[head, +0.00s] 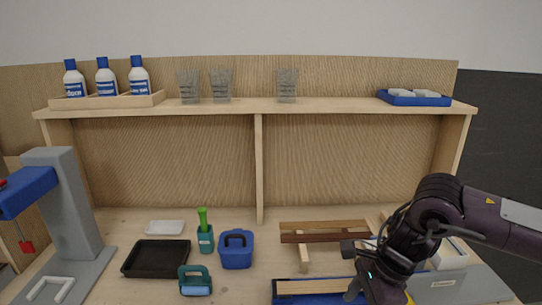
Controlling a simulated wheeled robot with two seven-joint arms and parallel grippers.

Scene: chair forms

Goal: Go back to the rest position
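My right arm comes in from the right, over the right part of the workbench. Its dark gripper (358,288) is low at the front, beside a blue tray (275,296) with light wooden strips (315,287) in it. The finger tips are small and partly hidden, so I cannot tell whether they are apart or hold anything. My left arm and gripper are not in view.
Wooden pieces (324,225), one dark brown, lie behind my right gripper. A blue container (236,250), a black tray (155,258) and a grey stand (70,205) occupy the middle and left. A shelf (340,105) spans the back.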

